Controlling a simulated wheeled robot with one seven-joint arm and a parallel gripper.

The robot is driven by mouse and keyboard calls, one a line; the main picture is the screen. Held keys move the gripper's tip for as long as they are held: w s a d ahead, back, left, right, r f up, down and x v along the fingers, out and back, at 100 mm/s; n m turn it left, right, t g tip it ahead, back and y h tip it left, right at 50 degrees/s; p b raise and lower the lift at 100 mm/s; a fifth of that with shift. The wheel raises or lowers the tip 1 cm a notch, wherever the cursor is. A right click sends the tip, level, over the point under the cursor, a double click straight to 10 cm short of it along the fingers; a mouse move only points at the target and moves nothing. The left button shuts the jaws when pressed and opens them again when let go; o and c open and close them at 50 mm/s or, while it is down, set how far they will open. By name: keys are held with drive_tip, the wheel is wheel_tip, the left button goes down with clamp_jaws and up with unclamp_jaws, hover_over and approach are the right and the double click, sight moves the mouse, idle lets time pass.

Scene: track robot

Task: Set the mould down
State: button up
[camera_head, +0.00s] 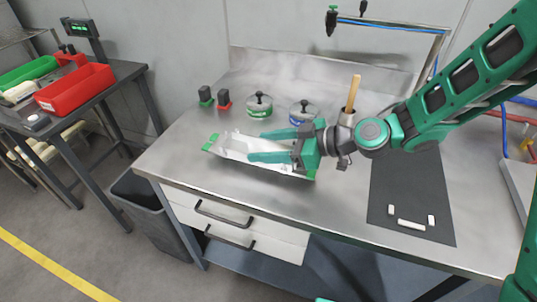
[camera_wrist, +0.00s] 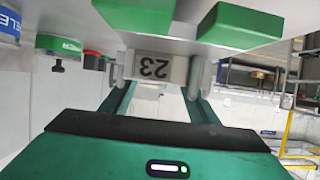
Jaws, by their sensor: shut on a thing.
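The mould (camera_head: 232,146) is a long pale metallic tray with green pieces at its ends, over the front-left part of the steel bench (camera_head: 188,160). My gripper (camera_head: 258,146) reaches in from the right and is shut on it, with its green fingers along the mould. In the wrist view, a plate marked 23 (camera_wrist: 160,68) sits between the fingertips, and green blocks (camera_wrist: 240,23) show close by. The fingers hide part of the mould. I cannot tell whether its underside touches the bench.
A wooden handle (camera_head: 353,92) rises behind my wrist. A dark mat (camera_head: 405,190) with small white pieces lies right. Bare bench lies in front.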

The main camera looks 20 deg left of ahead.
drive_tip(key=shift+f, duration=1.6)
drive_tip(key=o, duration=1.7)
drive_tip(key=shift+f, duration=0.1)
drive_tip(key=shift+c, duration=0.2)
drive_tip(key=v, duration=1.1)
drive_tip(key=shift+a, duration=0.1)
drive_tip(key=shift+d+r, duration=0.3)
drive_tip(key=shift+d, duration=0.2)
